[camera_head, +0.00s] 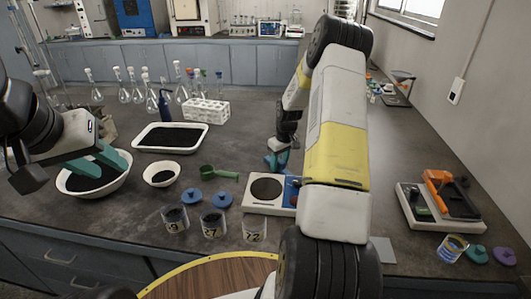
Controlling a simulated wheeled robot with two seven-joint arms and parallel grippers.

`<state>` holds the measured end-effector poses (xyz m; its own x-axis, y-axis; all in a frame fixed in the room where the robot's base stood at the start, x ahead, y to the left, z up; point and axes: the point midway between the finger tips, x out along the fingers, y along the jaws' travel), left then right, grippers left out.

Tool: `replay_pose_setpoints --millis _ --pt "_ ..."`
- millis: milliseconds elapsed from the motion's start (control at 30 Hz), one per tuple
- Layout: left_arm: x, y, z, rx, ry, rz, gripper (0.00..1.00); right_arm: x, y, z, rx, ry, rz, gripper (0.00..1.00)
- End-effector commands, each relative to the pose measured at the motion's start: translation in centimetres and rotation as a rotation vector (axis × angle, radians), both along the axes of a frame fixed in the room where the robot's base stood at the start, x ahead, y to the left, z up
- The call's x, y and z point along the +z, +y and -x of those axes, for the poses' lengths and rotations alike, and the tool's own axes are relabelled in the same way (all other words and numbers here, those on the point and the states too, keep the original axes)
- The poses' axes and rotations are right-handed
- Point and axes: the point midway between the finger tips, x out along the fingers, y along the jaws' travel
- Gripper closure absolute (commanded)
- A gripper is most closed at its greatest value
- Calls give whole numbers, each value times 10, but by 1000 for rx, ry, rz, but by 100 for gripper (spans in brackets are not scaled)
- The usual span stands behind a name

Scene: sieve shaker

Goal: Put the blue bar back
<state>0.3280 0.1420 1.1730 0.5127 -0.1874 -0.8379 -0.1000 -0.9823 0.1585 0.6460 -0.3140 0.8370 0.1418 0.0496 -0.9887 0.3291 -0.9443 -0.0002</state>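A white-based device (258,208) stands at the middle front of the table, with a round dark disc on its left half. A blue piece (291,190) shows on its right half, partly hidden by my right arm; I cannot tell if it is the blue bar. My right gripper (278,162) points down just behind the device.
A white tray (139,142) and a small bowl (148,181) hold dark grains. A green scoop (220,173), blue lids (192,197) and numbered jars (213,224) lie left of the device. A white-based device with an orange part (451,194) stands at the right.

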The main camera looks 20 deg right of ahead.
Motion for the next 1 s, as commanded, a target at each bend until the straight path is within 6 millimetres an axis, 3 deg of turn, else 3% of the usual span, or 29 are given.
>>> replay_pose_setpoints --millis 300,433,800,1000 --pt "0 0 0 0 0 0 64 1 0 0 0 -1 0 55" --pt "0 0 0 0 0 0 64 10 -1 0 0 -3 1 55" --pt "0 0 0 0 0 0 64 84 -5 11 0 -4 2 55" --pt "0 0 0 0 0 0 64 113 -5 15 -1 -2 0 55"
